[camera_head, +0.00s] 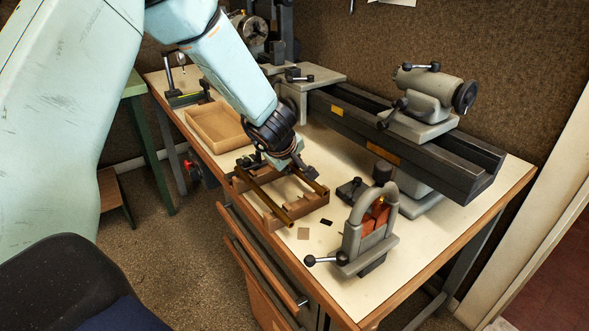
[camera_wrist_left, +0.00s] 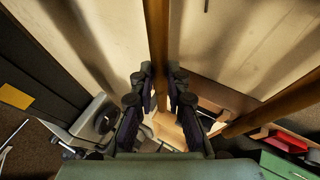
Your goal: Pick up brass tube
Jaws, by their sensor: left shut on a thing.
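My left gripper (camera_head: 290,164) reaches down over a wooden rack (camera_head: 273,221) on the bench. It is shut on a brass tube (camera_head: 311,181), the one farther from the bench's front edge. In the left wrist view this tube (camera_wrist_left: 157,35) runs up between the fingers (camera_wrist_left: 160,88). A second brass tube (camera_head: 265,196) lies across the rack nearer the front edge, apart from the fingers; it also shows in the left wrist view (camera_wrist_left: 262,112). The gripper hides part of the held tube. I cannot tell whether it touches the rack. My right gripper is not in view.
A shallow cardboard-coloured tray (camera_head: 216,127) sits left of the rack. A grey lathe (camera_head: 400,150) runs along the back. A grey arched clamp stand (camera_head: 352,236) stands to the right. Small flat pieces (camera_head: 304,233) lie between rack and stand.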

